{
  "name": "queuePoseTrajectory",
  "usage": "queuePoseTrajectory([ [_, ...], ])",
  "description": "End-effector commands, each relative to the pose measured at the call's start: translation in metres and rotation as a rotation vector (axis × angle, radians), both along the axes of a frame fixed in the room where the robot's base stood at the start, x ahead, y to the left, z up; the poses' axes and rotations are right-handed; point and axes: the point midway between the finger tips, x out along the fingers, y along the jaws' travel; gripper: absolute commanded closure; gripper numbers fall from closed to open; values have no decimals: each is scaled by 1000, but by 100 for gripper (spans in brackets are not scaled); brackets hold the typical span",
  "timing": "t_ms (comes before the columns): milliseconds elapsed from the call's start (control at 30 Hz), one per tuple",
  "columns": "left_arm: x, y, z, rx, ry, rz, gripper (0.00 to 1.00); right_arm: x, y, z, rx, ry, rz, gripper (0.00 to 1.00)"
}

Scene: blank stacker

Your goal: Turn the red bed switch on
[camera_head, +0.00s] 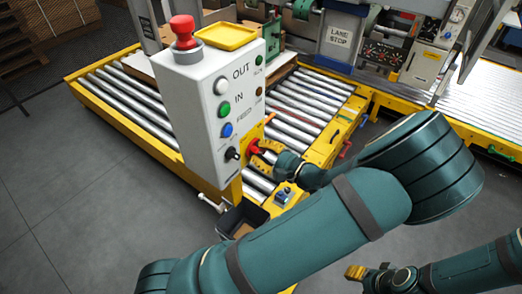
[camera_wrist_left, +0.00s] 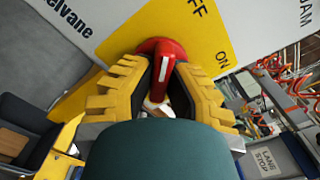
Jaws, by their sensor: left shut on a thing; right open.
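The red bed switch (camera_head: 254,146) sits on the side of the white control box (camera_head: 205,110) in the head view. In the left wrist view the switch (camera_wrist_left: 164,72) is a red rotary handle with a white line, on a yellow plate (camera_wrist_left: 185,38) lettered OFF and ON. My left gripper (camera_head: 264,150) is shut on the handle, with a yellow ridged finger on each side. The handle is upright in the wrist picture; its exact setting is hard to tell. My right gripper (camera_head: 368,272) is open and empty at the lower right, away from the box.
The box carries a red mushroom button (camera_head: 184,32), a yellow tray (camera_head: 228,37) and several front buttons. Roller conveyors (camera_head: 310,100) with yellow rails lie behind. A dark bin (camera_head: 241,217) stands below the box. Grey floor (camera_head: 80,190) is clear at the left.

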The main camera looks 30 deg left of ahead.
Motion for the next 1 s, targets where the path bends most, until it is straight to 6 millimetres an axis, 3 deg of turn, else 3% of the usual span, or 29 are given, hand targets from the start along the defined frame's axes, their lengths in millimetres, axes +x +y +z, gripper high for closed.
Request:
queuePoseTrajectory([
  [367, 0, 1, 3, 8, 102, 1, 100, -3, 1, 21, 1, 8, 2, 53],
  [733, -1, 2, 5, 33, 414, 3, 100, -12, 2, 70, 6, 30, 7, 53],
  [1000, -2, 2, 4, 53, 670, 4, 100, -2, 0, 100, 0, 7, -11, 53],
])
